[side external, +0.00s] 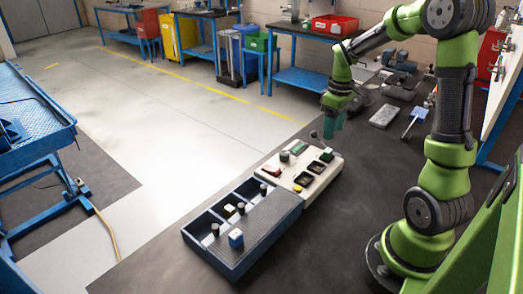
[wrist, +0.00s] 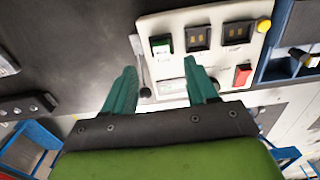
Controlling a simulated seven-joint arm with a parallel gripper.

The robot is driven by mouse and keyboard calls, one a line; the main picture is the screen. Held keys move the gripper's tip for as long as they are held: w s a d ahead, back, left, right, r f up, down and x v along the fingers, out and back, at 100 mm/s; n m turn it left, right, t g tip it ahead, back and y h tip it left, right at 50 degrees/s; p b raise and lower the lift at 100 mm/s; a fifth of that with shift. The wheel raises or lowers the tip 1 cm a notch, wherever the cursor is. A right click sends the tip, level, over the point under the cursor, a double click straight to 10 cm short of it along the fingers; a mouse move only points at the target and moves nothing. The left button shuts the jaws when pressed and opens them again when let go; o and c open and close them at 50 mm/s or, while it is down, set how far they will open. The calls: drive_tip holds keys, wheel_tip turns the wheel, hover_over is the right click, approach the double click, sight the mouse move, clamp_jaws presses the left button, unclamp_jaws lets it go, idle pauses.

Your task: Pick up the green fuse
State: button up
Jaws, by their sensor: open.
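A small green block, which looks like the green fuse (side external: 327,156), sits in a dark socket on the cream panel (side external: 319,185) in the side external view. In the wrist view the green fuse (wrist: 162,46) is at the panel's upper left, just beyond and between my fingertips. My gripper (side external: 334,123) points down above the panel's far end in the side external view. Its two teal fingers stand apart in the wrist view (wrist: 160,68), with nothing held between them. The fingers appear apart from the fuse. How far above it they are is hard to tell.
Beside the fuse are two dark sockets (wrist: 198,37) with yellowish contacts. A lever (side external: 313,135), a yellow button (side external: 297,188) and a red button (wrist: 242,75) stand on the panel. A blue compartment tray (side external: 216,266) with several small parts adjoins it. Tools lie beyond my gripper.

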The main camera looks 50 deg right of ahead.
sight(329, 150)
wheel_tip(329, 150, down, 8)
drive_tip(key=shift+a+r, duration=0.1)
idle(0.4)
clamp_jaws()
drive_tip(key=shift+w+r, duration=0.1)
